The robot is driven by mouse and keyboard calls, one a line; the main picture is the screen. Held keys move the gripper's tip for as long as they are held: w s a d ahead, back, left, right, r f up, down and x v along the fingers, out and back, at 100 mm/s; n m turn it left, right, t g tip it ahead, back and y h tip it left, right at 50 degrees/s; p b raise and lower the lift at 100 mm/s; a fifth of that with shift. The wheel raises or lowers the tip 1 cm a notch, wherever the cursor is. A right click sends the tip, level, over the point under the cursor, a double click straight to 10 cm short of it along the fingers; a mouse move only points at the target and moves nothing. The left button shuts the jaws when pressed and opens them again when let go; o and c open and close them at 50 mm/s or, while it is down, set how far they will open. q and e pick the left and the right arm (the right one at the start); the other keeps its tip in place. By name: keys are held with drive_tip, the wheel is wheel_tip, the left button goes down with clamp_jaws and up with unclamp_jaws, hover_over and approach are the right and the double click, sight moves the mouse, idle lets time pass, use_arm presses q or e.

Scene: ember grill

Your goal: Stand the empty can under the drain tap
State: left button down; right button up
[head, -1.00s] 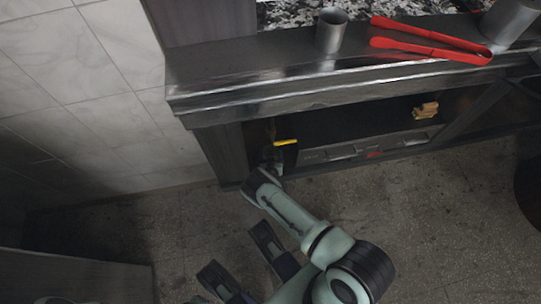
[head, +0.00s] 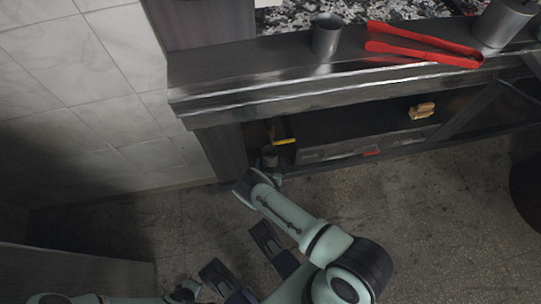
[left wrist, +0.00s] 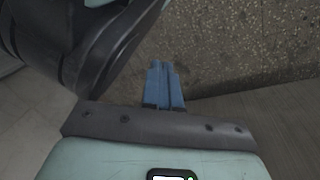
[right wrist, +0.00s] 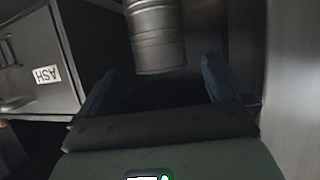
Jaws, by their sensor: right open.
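A ribbed grey metal can (right wrist: 155,38) stands just beyond my right gripper (right wrist: 157,86) in the right wrist view. Its top is cut off by the frame. My right gripper is open, with a finger to each side and the can apart from them. In the head view the can (head: 270,156) shows small at the left end of the opening under the grill ledge. A yellow handle (head: 284,141), seemingly the drain tap's, is just above and right of it; exact alignment is unclear. My left gripper (left wrist: 166,84) is shut and empty.
A grey metal cup (head: 326,40), red tongs (head: 420,45) and a larger grey pot (head: 503,24) are on the ledge (head: 230,75). A drawer front labelled ASH (right wrist: 46,75) stands left of the can. A tan bundle (head: 422,111) lies inside the opening.

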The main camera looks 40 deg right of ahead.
use_arm(q)
drive_tip(key=shift+t, duration=0.8)
drive_tip(key=w+r, duration=0.1)
drive_tip(key=w+r+p, duration=0.1)
drive_tip(key=w+r, duration=0.1)
drive_tip(key=w, duration=0.1)
drive_tip(key=shift+d+r, duration=0.25)
drive_tip(key=shift+d, duration=0.05)
use_arm(e)
drive_tip(key=v, duration=0.5)
drive_tip(key=shift+s+a, duration=0.2)
use_arm(q)
drive_tip(key=shift+p, duration=0.3)
use_arm(e)
drive_tip(key=shift+r, duration=0.15)
